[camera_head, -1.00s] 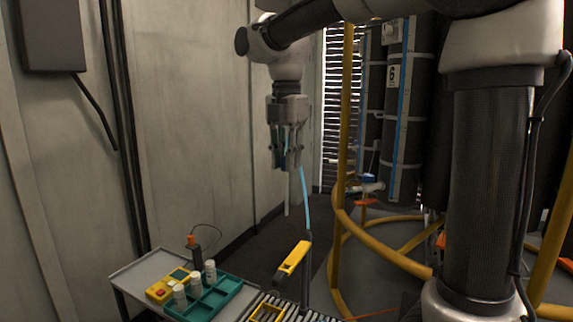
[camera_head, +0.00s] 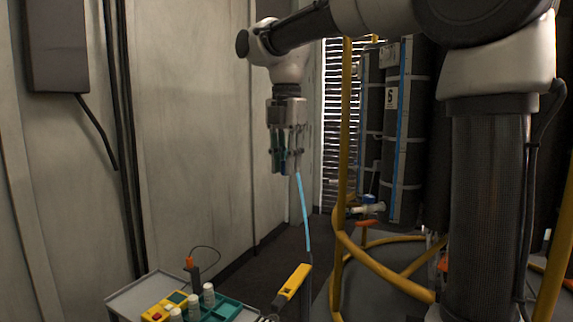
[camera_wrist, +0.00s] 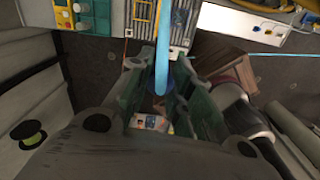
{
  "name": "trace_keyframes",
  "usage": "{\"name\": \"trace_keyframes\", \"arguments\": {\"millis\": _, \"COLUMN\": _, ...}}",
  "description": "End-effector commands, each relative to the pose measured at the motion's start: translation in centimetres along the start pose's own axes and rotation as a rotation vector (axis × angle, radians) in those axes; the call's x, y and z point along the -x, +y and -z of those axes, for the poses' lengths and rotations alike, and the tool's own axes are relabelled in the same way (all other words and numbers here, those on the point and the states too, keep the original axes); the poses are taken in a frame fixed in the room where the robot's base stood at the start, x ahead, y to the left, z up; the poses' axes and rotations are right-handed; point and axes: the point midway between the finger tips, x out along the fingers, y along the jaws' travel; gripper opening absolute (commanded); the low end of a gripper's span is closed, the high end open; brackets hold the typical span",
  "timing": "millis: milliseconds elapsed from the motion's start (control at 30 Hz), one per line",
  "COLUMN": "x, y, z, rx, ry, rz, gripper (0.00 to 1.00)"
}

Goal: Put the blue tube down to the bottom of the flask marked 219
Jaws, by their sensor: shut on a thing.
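My gripper (camera_head: 287,168) is shut on the blue tube (camera_head: 304,212), high up in front of the pale wall. The tube hangs down from the fingers, leaning slightly to the right. In the head view its lower end shows just above a yellow-topped piece, with the gap in depth unclear. In the wrist view the tube (camera_wrist: 163,50) runs from between the green-padded fingers (camera_wrist: 160,92) toward the top edge. Small white bottles (camera_head: 208,293) stand at a teal tray (camera_head: 228,308); no marking 219 is readable on anything.
A yellow device (camera_head: 157,310) lies beside the tray on a grey cart top (camera_head: 135,297). A yellow tubular frame (camera_head: 345,150) and tall dark cylinders (camera_head: 398,130) stand to the right. A yellow piece (camera_head: 292,284) rises near the cart. Open floor lies behind it.

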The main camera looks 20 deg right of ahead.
Motion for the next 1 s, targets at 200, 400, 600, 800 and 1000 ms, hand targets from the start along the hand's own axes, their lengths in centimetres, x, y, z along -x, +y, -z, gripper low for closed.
{"name": "trace_keyframes", "arguments": {"millis": 200, "x": -0.2, "y": -0.2, "z": -0.6, "rx": -0.017, "ry": 0.000, "rz": 0.001, "gripper": 0.07}}
{"name": "trace_keyframes", "arguments": {"millis": 400, "x": -5.6, "y": -2.6, "z": -2.8, "rx": -0.087, "ry": 0.003, "rz": 0.007, "gripper": 0.07}}
{"name": "trace_keyframes", "arguments": {"millis": 600, "x": -15.5, "y": -5.6, "z": -4.5, "rx": -0.127, "ry": 0.004, "rz": 0.010, "gripper": 0.07}}
{"name": "trace_keyframes", "arguments": {"millis": 800, "x": -24.8, "y": -9.0, "z": -4.7, "rx": -0.115, "ry": 0.004, "rz": 0.010, "gripper": 0.07}}
{"name": "trace_keyframes", "arguments": {"millis": 1000, "x": -30.8, "y": -10.7, "z": -4.2, "rx": -0.050, "ry": 0.003, "rz": 0.007, "gripper": 0.07}}
